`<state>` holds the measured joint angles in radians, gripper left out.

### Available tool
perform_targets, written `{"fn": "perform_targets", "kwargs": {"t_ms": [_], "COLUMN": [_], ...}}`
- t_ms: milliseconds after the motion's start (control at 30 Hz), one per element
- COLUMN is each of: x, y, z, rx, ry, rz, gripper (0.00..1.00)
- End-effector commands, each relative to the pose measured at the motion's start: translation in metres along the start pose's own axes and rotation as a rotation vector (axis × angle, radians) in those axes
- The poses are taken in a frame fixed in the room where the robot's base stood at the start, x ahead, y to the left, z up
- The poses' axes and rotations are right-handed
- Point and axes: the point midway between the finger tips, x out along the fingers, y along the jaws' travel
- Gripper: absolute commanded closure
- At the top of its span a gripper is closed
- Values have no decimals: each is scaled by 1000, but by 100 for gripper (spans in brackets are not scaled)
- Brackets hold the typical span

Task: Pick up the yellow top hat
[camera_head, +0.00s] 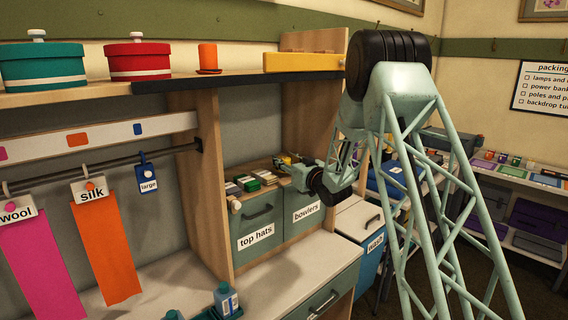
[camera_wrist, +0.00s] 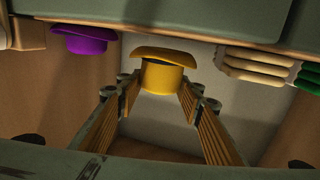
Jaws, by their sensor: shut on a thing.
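The yellow top hat (camera_wrist: 163,78) shows upper middle in the wrist view, its wide brim towards the top of the picture and its crown below. My gripper (camera_wrist: 160,90) has one finger on each side of the crown and is shut on it. In the head view my gripper (camera_head: 293,163) reaches into the wooden cubby above two drawers. There the hat is too small and too covered by the gripper to make out clearly.
A purple hat (camera_wrist: 84,40) lies left of the yellow one, with beige stacked items (camera_wrist: 254,65) to the right. Drawers labelled top hats (camera_head: 256,233) and bowlers (camera_head: 304,211) sit below. A wooden upright (camera_head: 208,180) bounds the cubby's left.

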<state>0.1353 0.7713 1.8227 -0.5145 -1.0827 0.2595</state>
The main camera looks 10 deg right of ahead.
Motion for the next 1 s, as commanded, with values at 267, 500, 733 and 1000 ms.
{"fn": "perform_targets", "kwargs": {"t_ms": [267, 500, 733, 1000], "x": [-3, -24, -60, -103], "y": [-2, -15, -37, -64], "z": [-18, -20, -23, -28], "rx": [0, 0, 1, 0], "ry": [-1, -1, -1, -1], "rz": [0, -1, -1, -1], "gripper": [72, 72, 72, 72]}}
